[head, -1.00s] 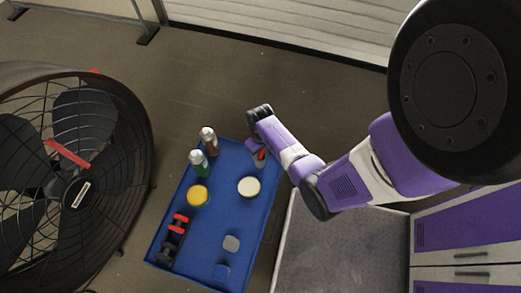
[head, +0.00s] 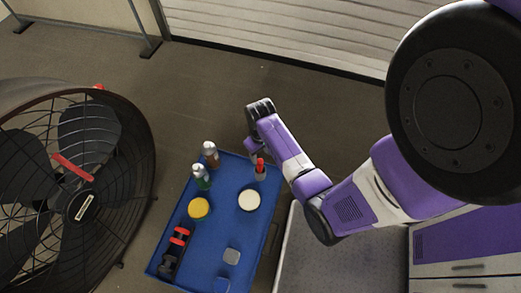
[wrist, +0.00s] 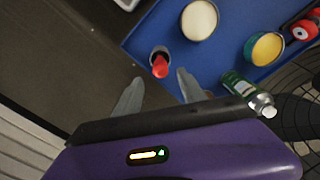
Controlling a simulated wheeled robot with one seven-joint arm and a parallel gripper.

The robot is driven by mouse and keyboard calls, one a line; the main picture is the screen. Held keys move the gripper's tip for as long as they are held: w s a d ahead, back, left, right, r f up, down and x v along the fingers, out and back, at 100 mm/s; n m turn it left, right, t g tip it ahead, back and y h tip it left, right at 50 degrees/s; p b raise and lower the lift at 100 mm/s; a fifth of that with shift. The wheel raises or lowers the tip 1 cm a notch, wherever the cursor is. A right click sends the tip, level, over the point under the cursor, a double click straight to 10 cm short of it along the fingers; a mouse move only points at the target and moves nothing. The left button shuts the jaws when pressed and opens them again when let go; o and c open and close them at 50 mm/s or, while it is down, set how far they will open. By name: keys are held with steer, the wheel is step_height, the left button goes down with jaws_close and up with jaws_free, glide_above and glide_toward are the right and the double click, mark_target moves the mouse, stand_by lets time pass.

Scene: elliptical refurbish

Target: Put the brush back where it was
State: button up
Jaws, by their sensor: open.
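A red-topped item (head: 260,164), which may be the brush, stands upright in a small pale, round cup (head: 260,176) at the far right corner of the blue tray (head: 215,240). I cannot make out bristles. In the wrist view, the red item (wrist: 160,67) points toward me from the round cup. My gripper (wrist: 157,90) is open and empty, its two grey fingers apart, just short of the red item in the picture. In the head view, my gripper (head: 250,150) is beyond the tray's far right corner, partly hidden by my wrist.
The tray holds two spray cans (head: 202,177), a yellow-lidded tin (head: 199,208), a cream-topped tin (head: 249,201), a red-and-black tool (head: 175,250) and small blocks (head: 231,256). A large fan (head: 75,190) stands left. The floor beyond the tray is clear.

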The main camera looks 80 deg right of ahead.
steer(key=shift+a+r, duration=0.15)
steer(key=shift+r, duration=0.5)
steer(key=a+r+n+t+h, duration=0.1)
steer(key=a+r+n+t, duration=0.15)
steer(key=a, duration=0.65)
steer(key=a+r+n+t+h, duration=0.15)
steer(key=a+t, duration=0.25)
steer(key=a, duration=0.5)
steer(key=s+a+r+n+t, duration=0.1)
steer(key=s+a+r+t, duration=0.1)
steer(key=r, duration=0.7)
steer(key=s+a+r+n+t+y, duration=0.1)
steer(key=s+a+r+t, duration=0.2)
steer(key=r, duration=0.7)
steer(key=s+a+r+n+t+y, duration=0.1)
steer(key=s+a+r+t, duration=0.2)
steer(key=r, duration=0.7)
steer(key=shift+r, duration=0.25)
steer(key=shift+y, duration=0.25)
